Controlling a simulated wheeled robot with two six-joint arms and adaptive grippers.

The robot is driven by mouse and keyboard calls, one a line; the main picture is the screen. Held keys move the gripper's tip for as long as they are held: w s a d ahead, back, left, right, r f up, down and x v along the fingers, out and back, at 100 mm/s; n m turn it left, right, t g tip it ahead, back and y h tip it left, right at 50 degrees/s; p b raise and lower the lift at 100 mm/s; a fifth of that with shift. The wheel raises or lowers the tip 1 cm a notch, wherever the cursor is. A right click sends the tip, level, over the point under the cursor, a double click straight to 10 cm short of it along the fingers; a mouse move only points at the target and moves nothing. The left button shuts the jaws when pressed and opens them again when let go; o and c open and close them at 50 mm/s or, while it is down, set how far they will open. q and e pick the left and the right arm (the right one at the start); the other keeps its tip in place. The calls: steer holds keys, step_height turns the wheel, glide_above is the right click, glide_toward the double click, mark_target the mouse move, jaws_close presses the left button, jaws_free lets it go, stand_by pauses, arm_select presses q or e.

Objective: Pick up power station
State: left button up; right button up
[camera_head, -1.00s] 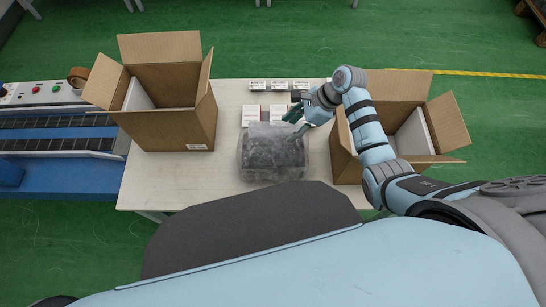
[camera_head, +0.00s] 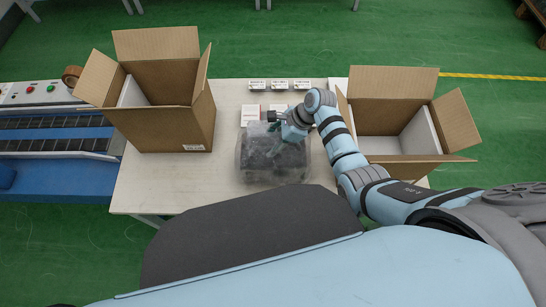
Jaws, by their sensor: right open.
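The power station (camera_head: 262,163) is a dark box wrapped in cloudy clear plastic. It rests on the white table (camera_head: 165,188) between two cardboard boxes. My right gripper (camera_head: 277,150) is over the upper right part of the power station, with its fingers pointing down and apart. I cannot tell whether the fingers touch the wrapping. My right wrist and forearm reach in from the right and hide part of the table behind. My left gripper is not in view.
An open cardboard box (camera_head: 178,125) stands on the left of the table, another (camera_head: 392,145) on the right behind my arm. Small white boxes (camera_head: 280,84) lie at the back. A blue conveyor (camera_head: 58,165) is at the left.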

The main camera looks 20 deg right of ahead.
jaws_close()
steer(key=shift+w, duration=0.1)
steer(key=shift+r, duration=0.1)
